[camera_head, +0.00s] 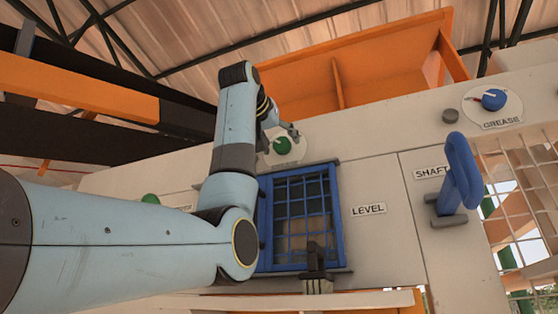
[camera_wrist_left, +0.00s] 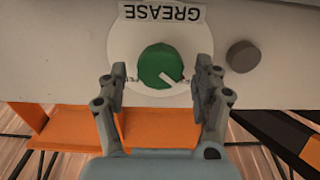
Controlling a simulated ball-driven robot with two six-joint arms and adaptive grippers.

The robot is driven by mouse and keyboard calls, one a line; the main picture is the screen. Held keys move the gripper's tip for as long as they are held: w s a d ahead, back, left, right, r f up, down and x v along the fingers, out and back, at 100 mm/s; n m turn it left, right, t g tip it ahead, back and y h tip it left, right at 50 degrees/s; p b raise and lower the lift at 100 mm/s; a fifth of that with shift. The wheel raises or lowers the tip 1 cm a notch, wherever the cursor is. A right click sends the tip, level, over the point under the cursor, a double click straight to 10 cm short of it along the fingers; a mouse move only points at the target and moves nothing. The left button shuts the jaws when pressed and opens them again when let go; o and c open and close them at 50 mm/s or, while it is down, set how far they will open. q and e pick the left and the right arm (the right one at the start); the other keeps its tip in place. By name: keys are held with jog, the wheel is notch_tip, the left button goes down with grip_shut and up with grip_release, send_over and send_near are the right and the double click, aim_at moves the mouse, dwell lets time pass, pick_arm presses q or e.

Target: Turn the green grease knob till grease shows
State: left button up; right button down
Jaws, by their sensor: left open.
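The green grease knob (camera_head: 282,146) sits on a round pale dial plate on the machine's panel, in the upper middle of the head view. In the left wrist view the green knob (camera_wrist_left: 161,66) appears upside down under a GREASE label (camera_wrist_left: 162,12), with a pale pointer line on its face. My left gripper (camera_head: 292,131) is at the knob's plate. In the wrist view its two fingers (camera_wrist_left: 160,90) stand open on either side of the knob, with gaps between. A grey round button (camera_wrist_left: 243,56) sits beside the plate.
A blue knob (camera_head: 493,99) with another GREASE label is at the upper right. A blue SHAFT handle (camera_head: 460,172) sticks out at the right. A blue barred LEVEL window (camera_head: 301,217) lies below the green knob. An orange hopper (camera_head: 350,70) rises behind the panel.

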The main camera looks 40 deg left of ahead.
pick_arm(q)
jog(key=c, duration=1.2)
jog(key=shift+o, duration=0.2)
jog(key=shift+m, duration=0.3)
jog(key=m, duration=0.4)
jog(key=shift+d, duration=0.1)
jog(key=m, duration=0.5)
jog(key=shift+f+b, duration=0.1)
jog(key=shift+b, duration=0.25)
jog(key=m, duration=0.4)
jog(key=shift+d+f+m, duration=0.1)
jog(key=shift+m, duration=0.2)
jog(key=shift+f+m, duration=0.15)
jog(key=shift+m, duration=2.15)
jog(key=shift+w, duration=0.1)
